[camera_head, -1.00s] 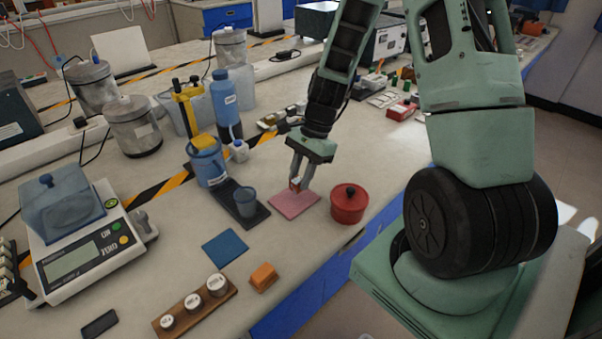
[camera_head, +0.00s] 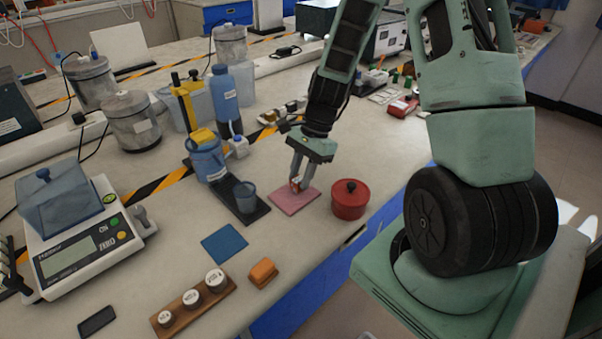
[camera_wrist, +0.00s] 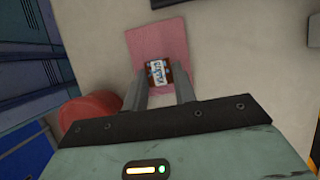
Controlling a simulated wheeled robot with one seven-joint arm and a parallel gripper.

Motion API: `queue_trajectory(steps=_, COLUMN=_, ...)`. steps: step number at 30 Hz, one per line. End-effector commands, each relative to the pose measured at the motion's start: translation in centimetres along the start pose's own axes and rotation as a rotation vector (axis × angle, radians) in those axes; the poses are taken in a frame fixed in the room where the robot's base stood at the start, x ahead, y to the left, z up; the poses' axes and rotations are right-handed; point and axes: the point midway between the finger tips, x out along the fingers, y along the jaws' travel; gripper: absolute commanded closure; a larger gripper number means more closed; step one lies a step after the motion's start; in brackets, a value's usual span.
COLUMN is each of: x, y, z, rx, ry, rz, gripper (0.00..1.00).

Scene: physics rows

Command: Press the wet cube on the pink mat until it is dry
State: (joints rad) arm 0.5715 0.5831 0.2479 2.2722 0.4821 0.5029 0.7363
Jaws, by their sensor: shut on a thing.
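The pink mat (camera_head: 297,205) lies flat on the bench, left of a red lidded pot. It also shows in the wrist view (camera_wrist: 157,38). A small reddish-brown cube with a white printed label (camera_wrist: 158,74) is between my fingertips over the near part of the mat in the wrist view. My gripper (camera_head: 297,184) points down over the mat and is shut on the cube; its fingers also show in the wrist view (camera_wrist: 160,80). The cube's underside is hidden, so I cannot tell whether it touches the mat. Wetness cannot be made out.
The red pot (camera_head: 349,201) stands close to the mat's right. A dark tray (camera_head: 252,215) with a small cup (camera_head: 246,197) is to its left. A blue mat (camera_head: 224,244), an orange block (camera_head: 263,273) and a wooden jar rack (camera_head: 200,307) lie nearer.

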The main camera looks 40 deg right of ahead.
Motion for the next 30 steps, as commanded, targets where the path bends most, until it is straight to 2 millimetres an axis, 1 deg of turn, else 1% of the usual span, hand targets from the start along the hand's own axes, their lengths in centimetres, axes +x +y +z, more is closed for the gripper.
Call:
queue_trajectory(steps=24, x=1.1, y=0.0, z=-0.4, rx=0.000, ry=0.000, rz=0.000, gripper=0.93)
queue_trajectory(steps=30, x=1.0, y=0.0, z=-0.4, rx=0.000, ry=0.000, rz=0.000, gripper=0.93)
